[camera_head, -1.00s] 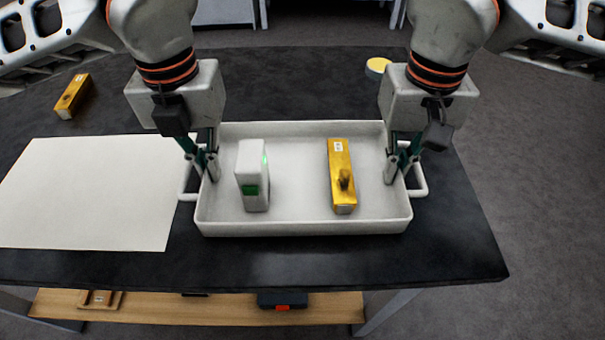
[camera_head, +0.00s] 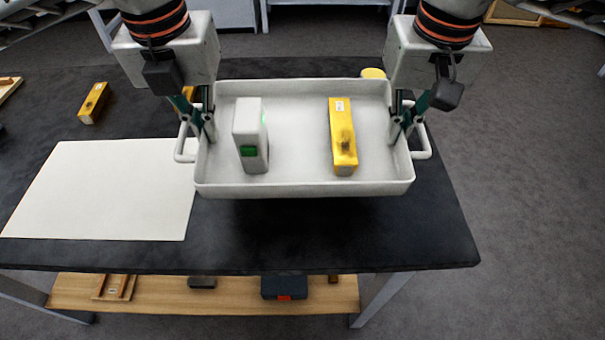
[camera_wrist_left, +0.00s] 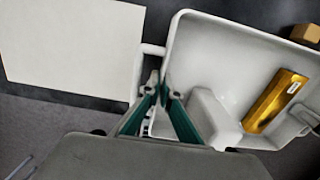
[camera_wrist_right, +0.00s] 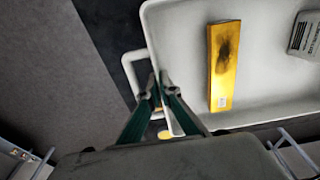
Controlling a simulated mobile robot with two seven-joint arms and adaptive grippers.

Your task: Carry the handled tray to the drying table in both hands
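The white handled tray (camera_head: 300,189) is level and raised above a dark table (camera_head: 330,245), with shadow beneath it. A white block with green patches (camera_head: 250,135) stands in its left half, and a gold block with a dark smudge (camera_head: 342,135) lies in its right half. My left gripper (camera_head: 203,136) is shut on the tray's left end beside the looped handle; its fingers also show in the left wrist view (camera_wrist_left: 160,90). My right gripper (camera_head: 401,134) is shut on the right end likewise, also in the right wrist view (camera_wrist_right: 157,88). I cannot tell which table is the drying table.
A white sheet (camera_head: 100,190) covers the dark table's left part. A gold block (camera_head: 93,102) lies behind it. A yellow round thing (camera_head: 373,73) is partly hidden behind the tray. A wooden shelf (camera_head: 230,298) sits below. Open floor (camera_head: 530,190) lies to the right.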

